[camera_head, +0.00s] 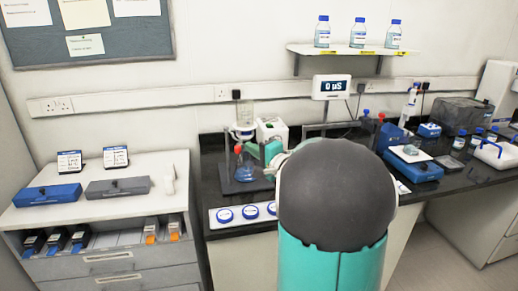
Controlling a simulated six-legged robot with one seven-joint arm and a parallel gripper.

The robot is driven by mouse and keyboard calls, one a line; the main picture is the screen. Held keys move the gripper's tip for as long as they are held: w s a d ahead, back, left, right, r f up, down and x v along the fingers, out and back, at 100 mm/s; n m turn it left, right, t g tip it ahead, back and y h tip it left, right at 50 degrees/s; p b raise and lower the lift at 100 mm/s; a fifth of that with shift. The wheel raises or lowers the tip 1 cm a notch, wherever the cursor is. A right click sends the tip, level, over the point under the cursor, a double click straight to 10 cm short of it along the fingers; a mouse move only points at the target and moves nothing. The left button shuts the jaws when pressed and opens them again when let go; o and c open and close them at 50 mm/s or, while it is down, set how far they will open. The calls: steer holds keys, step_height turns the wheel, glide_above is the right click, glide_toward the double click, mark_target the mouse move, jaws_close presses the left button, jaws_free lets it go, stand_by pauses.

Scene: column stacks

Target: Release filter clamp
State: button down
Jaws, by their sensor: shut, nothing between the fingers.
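A glass filter assembly (243,128) stands upright on a dark base at the left of the black bench, with a clear funnel on top and a flask below. A small red part (238,149) shows at its middle; I cannot tell whether it is the clamp's knob. The clamp itself is too small to make out. My teal and white arm reaches in from the right, and my gripper (254,151) is beside the assembly, close to the red part. The gripper is shut and empty. I cannot tell whether it touches the assembly. My arm hides part of the bench.
Blue-capped lids (250,212) lie on a white strip at the bench's front edge. A white and green device (271,129) stands close behind my gripper. A display reading 0 µS (332,87) is above. Blue instruments (412,165) and bottles occupy the right bench.

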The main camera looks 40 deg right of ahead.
steer(key=w+a, duration=0.1)
steer(key=a, duration=0.4)
steer(key=shift+w+a, duration=0.35)
steer(key=shift+a, duration=0.05)
steer(key=s+d, duration=0.4)
steer(key=d, duration=0.1)
steer(key=s+a+h, duration=0.1)
steer(key=s+a, duration=0.3)
steer(key=a, duration=0.4)
steer(key=shift+s+a+m, duration=0.15)
steer(key=shift+s+m, duration=0.05)
steer(key=shift+m, duration=0.2)
